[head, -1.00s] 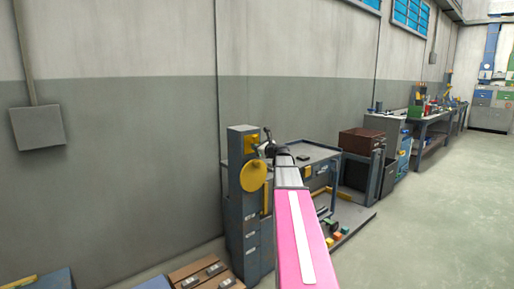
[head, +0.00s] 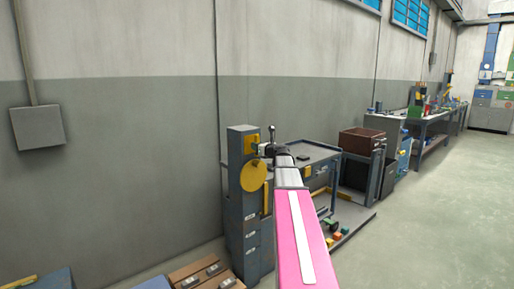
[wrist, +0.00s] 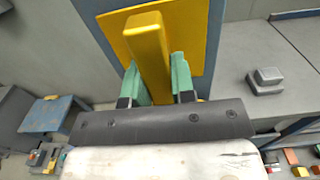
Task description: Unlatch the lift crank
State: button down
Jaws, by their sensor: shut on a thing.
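The lift post (head: 241,150) is a blue-grey column by the wall, with a yellow disc (head: 254,176) on its front. A yellow plate (wrist: 196,35) is fixed high on it, with a raised yellow bar (wrist: 148,35) that looks like the latch. My gripper (wrist: 158,80) has its green fingertips on either side of this bar and is shut on it. In the head view my gripper (head: 267,149) is at the post's top, mostly hidden by my arm. A thin dark lever (head: 272,134) stands upright there; I cannot tell what it joins.
A grey cart top (head: 315,153) with a small dark block stands right behind the post. A brown bin (head: 361,141) is farther right. The floor at right (head: 440,220) is clear.

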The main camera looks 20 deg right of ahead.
jog(key=c, duration=1)
grip_release()
jog(key=shift+o, duration=0.2)
jog(key=shift+s, duration=0.15)
jog(key=v, duration=1)
jog(key=shift+s, duration=0.3)
